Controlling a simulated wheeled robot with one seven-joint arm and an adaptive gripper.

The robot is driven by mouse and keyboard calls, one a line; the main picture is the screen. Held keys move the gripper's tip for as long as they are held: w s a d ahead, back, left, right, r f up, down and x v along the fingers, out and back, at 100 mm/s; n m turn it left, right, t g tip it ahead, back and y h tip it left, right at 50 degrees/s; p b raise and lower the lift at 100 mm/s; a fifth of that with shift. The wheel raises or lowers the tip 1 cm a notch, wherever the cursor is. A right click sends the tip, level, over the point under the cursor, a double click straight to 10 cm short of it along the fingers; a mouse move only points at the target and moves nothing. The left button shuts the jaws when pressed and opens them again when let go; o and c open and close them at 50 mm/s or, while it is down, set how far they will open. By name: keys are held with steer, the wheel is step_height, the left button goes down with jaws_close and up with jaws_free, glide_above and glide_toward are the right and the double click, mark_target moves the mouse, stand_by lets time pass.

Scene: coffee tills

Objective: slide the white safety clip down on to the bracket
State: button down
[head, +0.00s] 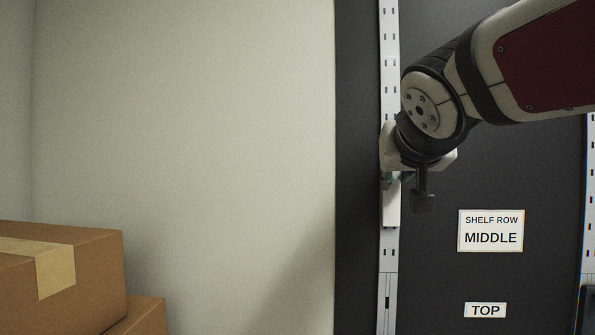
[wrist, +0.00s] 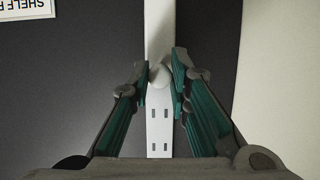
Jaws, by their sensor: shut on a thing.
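My gripper (head: 391,178) is in front of the slotted upright in the head view, partly hidden by my wrist. In the wrist view my gripper (wrist: 163,72) has its two green-padded fingers closed in on a small white rounded piece, the safety clip (wrist: 159,77). A plain white bar, which looks like the bracket (wrist: 160,25), runs from the clip to the top edge of that view. The bracket (head: 392,211) also shows just below my fingers in the head view, against the upright. Whether the clip touches the bracket I cannot tell.
The light slotted upright (head: 389,255) runs vertically along a dark panel (head: 450,290). The panel bears a "SHELF ROW MIDDLE" label (head: 490,231) and a "TOP" label (head: 485,310). Cardboard boxes (head: 90,265) are stacked at lower left. A bare pale wall (head: 200,130) lies between.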

step_height(320, 180, down, 17)
steer(key=b, duration=1.4)
steer(key=shift+s, duration=0.1)
stand_by(0.6)
steer(key=shift+b, duration=0.45)
